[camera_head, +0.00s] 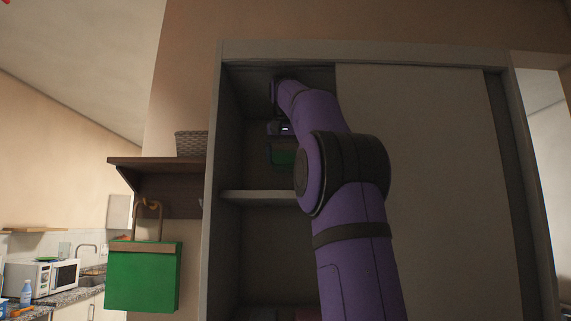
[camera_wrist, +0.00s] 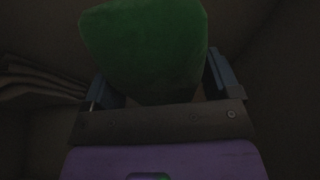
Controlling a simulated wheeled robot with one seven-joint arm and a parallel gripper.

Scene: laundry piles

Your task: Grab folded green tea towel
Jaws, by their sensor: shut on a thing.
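The folded green tea towel (camera_wrist: 148,45) fills the upper middle of the wrist view, between the two fingers of my gripper (camera_wrist: 160,85). My gripper is shut on it. In the head view the green towel (camera_head: 283,157) shows dimly below my gripper (camera_head: 281,132), inside the upper compartment of an open cupboard and above its shelf. My purple arm hides part of the compartment in the head view.
The cupboard shelf (camera_head: 262,196) lies below my gripper. A closed sliding door panel (camera_head: 430,150) covers the right side. A wall shelf (camera_head: 160,162) with a basket (camera_head: 192,144) and a hanging green bag (camera_head: 143,278) are left of the cupboard. Dim layered shapes (camera_wrist: 40,82) lie left in the wrist view.

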